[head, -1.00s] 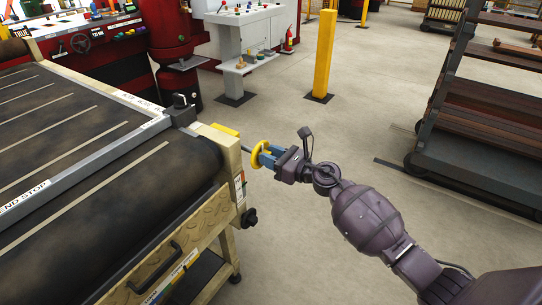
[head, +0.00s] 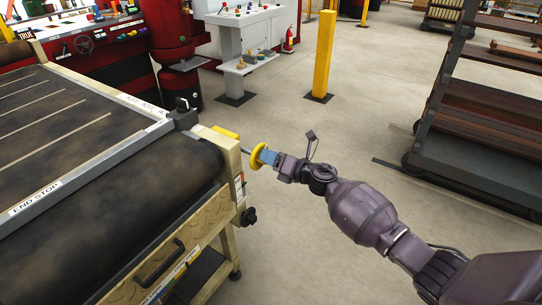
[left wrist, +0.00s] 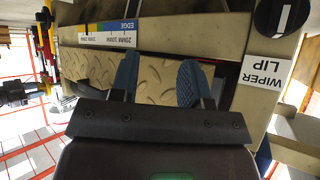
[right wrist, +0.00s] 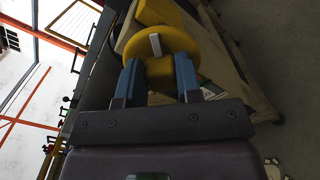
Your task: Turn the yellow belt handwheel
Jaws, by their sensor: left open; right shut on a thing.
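The yellow handwheel (head: 258,156) stands on a short shaft at the side of the belt table. It also shows in the right wrist view (right wrist: 170,45), with a pale bar across its middle. My right gripper (head: 266,156) is at the wheel, its blue fingers shut on it. In the right wrist view my right gripper (right wrist: 160,78) has its fingers on either side of the wheel's near part. My left gripper (left wrist: 158,80) is open and empty in the left wrist view, in front of a tread-plate panel (left wrist: 155,75). The left gripper is not in the head view.
The dark belt (head: 90,130) with white lines fills the left, crossed by an end-stop bar (head: 85,170). A black knob (head: 248,216) sticks out below the wheel. A yellow post (head: 324,55) and a rack (head: 490,110) stand beyond clear floor.

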